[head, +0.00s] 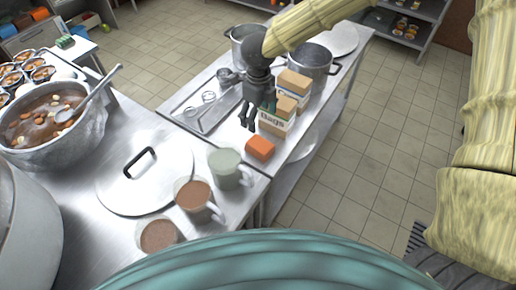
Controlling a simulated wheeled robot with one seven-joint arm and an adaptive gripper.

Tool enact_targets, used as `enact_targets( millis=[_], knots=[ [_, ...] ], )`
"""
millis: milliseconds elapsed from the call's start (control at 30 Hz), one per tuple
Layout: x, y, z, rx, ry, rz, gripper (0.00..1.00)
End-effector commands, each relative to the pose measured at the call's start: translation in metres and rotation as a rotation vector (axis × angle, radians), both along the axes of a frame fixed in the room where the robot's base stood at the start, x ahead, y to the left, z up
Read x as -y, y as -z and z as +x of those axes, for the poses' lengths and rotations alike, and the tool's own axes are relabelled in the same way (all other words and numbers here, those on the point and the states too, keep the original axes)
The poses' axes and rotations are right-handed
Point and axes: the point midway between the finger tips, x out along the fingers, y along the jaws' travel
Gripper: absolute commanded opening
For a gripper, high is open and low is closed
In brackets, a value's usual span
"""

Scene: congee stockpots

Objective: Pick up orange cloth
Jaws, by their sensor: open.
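The orange cloth (260,147) is a small folded block. It lies on the steel table near its front end, in front of a cardboard box. My gripper (247,122) is dark grey and hangs from my arm above and slightly left of the cloth. Its fingers point down, open and empty, apart from the cloth in the picture. The exact height of the fingertips over the table is hard to tell.
Cardboard boxes (275,121) stand close behind the cloth, beside my gripper. Two stockpots (315,63) are farther back. Mugs (229,169) stand in front left, near a lid (144,173) and a large soup pot (50,142). A tray with utensils (196,112) lies left.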

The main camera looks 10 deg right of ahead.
Motion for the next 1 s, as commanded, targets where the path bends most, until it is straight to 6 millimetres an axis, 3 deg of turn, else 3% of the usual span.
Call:
enact_targets(
  millis=[33, 133, 533, 800, 1000],
  knots=[
    [0.000, 0.014, 0.000, 0.000, 0.001, 0.000, 0.80],
    [0.001, 0.026, 0.000, 0.000, 0.001, 0.000, 0.80],
    [0.000, 0.047, 0.000, 0.000, 0.000, 0.000, 0.80],
    [-0.001, 0.082, -0.001, -0.002, -0.002, -0.001, 0.80],
    [-0.001, 0.096, -0.001, -0.001, -0.003, -0.001, 0.80]
  ],
)
